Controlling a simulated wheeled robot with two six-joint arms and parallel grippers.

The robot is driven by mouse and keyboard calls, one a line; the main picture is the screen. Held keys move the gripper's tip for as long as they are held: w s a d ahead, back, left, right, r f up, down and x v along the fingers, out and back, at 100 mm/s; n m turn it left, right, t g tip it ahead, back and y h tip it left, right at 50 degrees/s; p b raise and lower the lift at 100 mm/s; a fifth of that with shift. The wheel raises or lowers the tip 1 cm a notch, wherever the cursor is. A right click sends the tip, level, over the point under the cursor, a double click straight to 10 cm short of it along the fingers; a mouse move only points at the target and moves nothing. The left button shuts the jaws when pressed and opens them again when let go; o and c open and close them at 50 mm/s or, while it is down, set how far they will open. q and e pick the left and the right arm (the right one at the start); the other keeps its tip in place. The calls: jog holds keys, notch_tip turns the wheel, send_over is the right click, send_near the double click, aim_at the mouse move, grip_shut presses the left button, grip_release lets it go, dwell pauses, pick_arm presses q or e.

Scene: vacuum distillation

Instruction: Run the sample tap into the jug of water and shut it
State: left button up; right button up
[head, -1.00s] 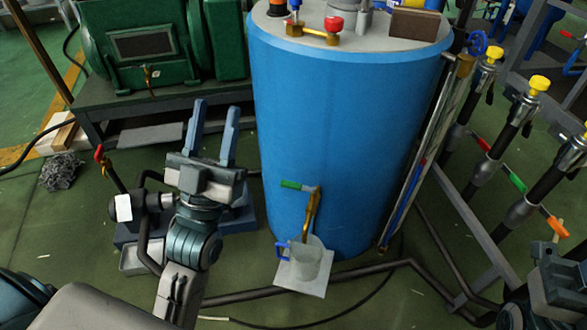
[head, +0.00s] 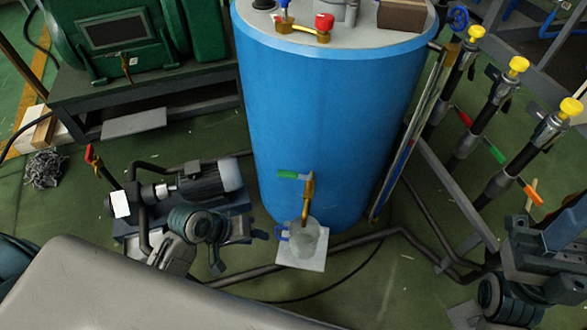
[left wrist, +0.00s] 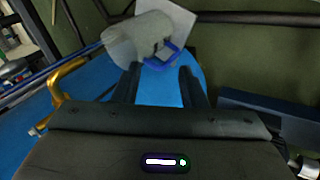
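The blue tank (head: 320,120) carries a brass sample tap (head: 308,200) low on its front, with a green lever (head: 290,175) lying level and pointing left. A clear jug (head: 303,240) with a blue handle stands upright under the spout. In the left wrist view the jug (left wrist: 140,38) and its blue handle (left wrist: 163,58) are beyond my fingertips. My left gripper (head: 242,252) is open and empty, left of the handle and apart from it; the left wrist view shows both fingers (left wrist: 159,82) spread. I cannot make out water or flow. My right gripper (head: 562,235) is at the far right, its fingers unclear.
The jug stands on a white pad (head: 312,264) on the floor. A motor pump (head: 205,180) is just left of the tank, close behind my left arm. A dark pipe (head: 345,241) runs behind the jug. Yellow-topped valves (head: 518,66) stand on a frame at right.

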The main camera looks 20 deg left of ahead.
pick_arm(q)
jog(key=d+n+g+h, duration=0.1)
jog(key=n+g+h, duration=0.2)
jog(key=n+h, duration=1)
jog(key=n, duration=0.2)
send_near(298, 177)
jog(key=shift+t, duration=0.3)
jog(key=d, duration=0.3)
jog(key=d+b, duration=0.1)
jog(key=d, duration=0.2)
jog(key=w+d, duration=0.1)
jog(key=d, duration=0.2)
jog(key=shift+f+b, duration=0.1)
jog(key=shift+b, duration=0.2)
jog(key=shift+c, duration=0.2)
grip_shut()
